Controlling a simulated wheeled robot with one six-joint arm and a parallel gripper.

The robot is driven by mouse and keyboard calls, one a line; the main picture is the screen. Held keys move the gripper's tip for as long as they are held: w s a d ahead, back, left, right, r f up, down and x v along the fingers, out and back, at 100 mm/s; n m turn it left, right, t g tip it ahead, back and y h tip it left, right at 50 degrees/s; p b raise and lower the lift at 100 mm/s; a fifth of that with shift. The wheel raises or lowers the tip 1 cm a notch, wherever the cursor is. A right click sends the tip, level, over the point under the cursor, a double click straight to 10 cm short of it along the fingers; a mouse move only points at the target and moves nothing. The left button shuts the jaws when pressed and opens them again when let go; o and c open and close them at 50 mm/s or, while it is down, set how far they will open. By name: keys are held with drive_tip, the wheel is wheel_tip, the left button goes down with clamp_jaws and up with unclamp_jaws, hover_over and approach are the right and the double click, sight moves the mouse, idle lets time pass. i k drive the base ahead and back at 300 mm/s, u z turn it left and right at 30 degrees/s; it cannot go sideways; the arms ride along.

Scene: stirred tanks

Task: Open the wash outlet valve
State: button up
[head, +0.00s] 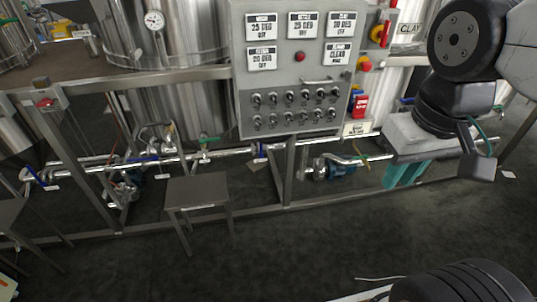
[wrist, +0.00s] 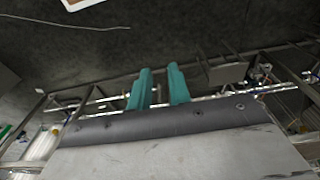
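Several valves sit on the low silver pipework in the head view. One has a green handle (head: 208,140), one a blue handle (head: 262,150) and one a yellow handle (head: 361,153). More blue handles (head: 150,159) show further left. The tags are too small to read, so I cannot tell which is the wash outlet valve. My gripper (head: 404,174) hangs at the right, its teal fingers pointing down, near the lower pipe's right end. In the wrist view the two teal fingers (wrist: 160,90) stand apart with nothing between them; the gripper is open and empty.
A control panel (head: 293,65) stands above the pipes, with steel tanks (head: 180,30) behind. A small grey stool (head: 197,192) stands before the pipes at centre left. Frame legs (head: 288,170) and a low rail cross the front. The dark floor (head: 260,255) is mostly clear.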

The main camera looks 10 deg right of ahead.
sight(35, 175)
drive_tip(key=u, duration=2.2)
drive_tip(key=i, duration=2.9)
drive_tip(key=z, duration=2.05)
drive_tip(key=i, duration=0.7)
